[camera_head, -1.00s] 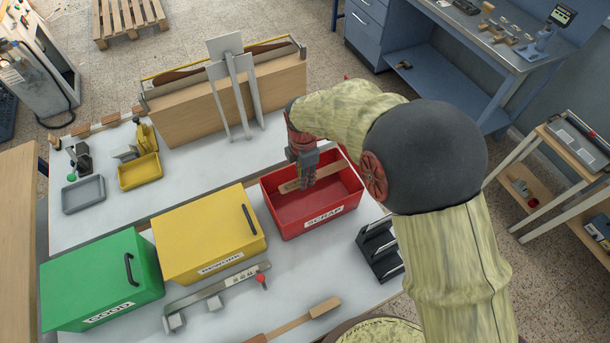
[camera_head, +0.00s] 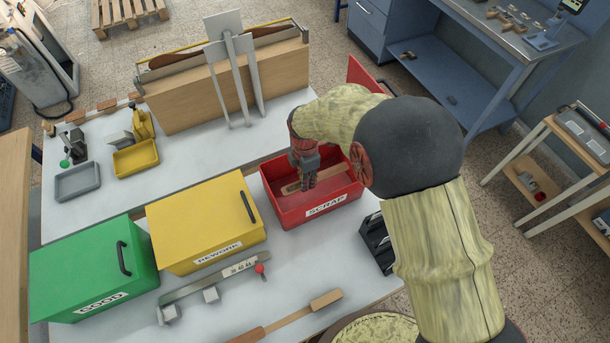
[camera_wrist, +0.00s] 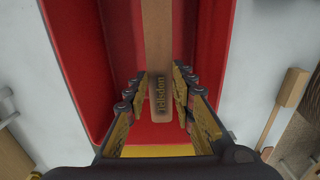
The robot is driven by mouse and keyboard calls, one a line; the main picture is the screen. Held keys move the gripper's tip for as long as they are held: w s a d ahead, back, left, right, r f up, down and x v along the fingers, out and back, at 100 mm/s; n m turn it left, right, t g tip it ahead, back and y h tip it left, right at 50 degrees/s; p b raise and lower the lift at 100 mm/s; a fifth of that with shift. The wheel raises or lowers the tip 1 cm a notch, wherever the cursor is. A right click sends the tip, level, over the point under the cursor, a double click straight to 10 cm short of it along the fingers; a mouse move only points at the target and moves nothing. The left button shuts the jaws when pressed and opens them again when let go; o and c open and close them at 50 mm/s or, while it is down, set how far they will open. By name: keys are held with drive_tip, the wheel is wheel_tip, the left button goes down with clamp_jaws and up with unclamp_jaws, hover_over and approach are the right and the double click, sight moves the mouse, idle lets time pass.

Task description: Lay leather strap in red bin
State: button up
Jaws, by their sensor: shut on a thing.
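The red bin (camera_head: 287,214), labelled SCRAP, stands open at the table's right side. My gripper (camera_head: 306,184) points down inside it. It is shut on the tan leather strap (camera_head: 329,178), which lies across the bin's interior in the head view. In the wrist view the strap (camera_wrist: 158,38) runs away from between the fingers (camera_wrist: 160,82), with dark stamped lettering on its near end. The bin's red walls (camera_wrist: 214,45) show on both sides of it. I cannot tell whether the strap touches the bin floor.
A yellow REWORK bin (camera_head: 205,220) and a green GOOD bin (camera_head: 80,272), both with closed lids, stand to the left. A black rack (camera_head: 374,243) is close to the red bin's right. A wooden-handled tool (camera_head: 290,319) lies in front. A wooden box with upright plates (camera_head: 190,98) is behind.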

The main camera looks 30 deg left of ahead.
drive_tip(key=shift+f+b, duration=2.45)
drive_tip(key=shift+f, duration=2.45)
drive_tip(key=o, duration=0.8)
drive_tip(key=shift+o, duration=0.6)
wheel_tip(320, 180, up, 16)
drive_tip(key=p, duration=0.9)
drive_tip(key=shift+r, duration=0.1)
